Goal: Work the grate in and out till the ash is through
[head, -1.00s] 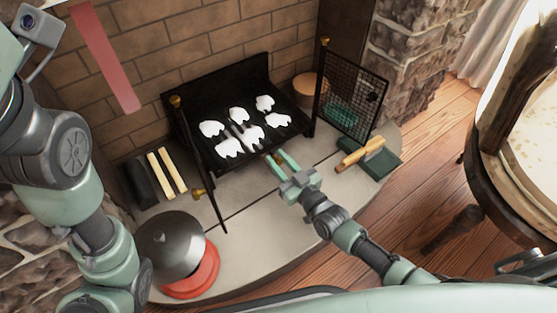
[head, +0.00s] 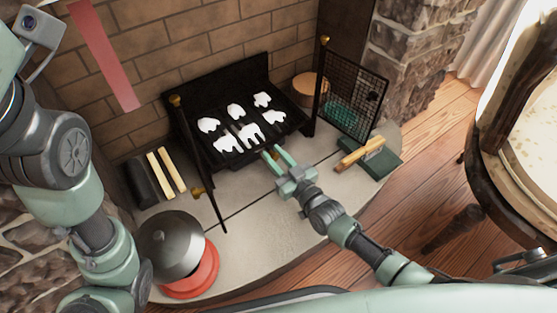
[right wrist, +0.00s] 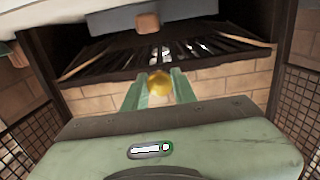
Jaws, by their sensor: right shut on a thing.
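The black fire grate (head: 222,165) sits in the brick fireplace with several white ash lumps (head: 250,135) on its bars. The bars (right wrist: 190,50) also show in the right wrist view, with pale ash between them. My right gripper (head: 271,154) is at the front edge of the grate. In the right wrist view its green fingers (right wrist: 159,90) are shut on a round brass knob (right wrist: 160,82) in front of the bars. The fingers hide part of the knob. My left arm is at the left of the head view, but its gripper is out of view.
A mesh screen (head: 352,95) stands right of the grate; a dark panel with brass knobs (head: 201,165) stands left. A brush (head: 360,153) lies on a green dustpan (head: 378,167). A dark pot lid (head: 168,245) and red base (head: 195,280) sit on the hearth front.

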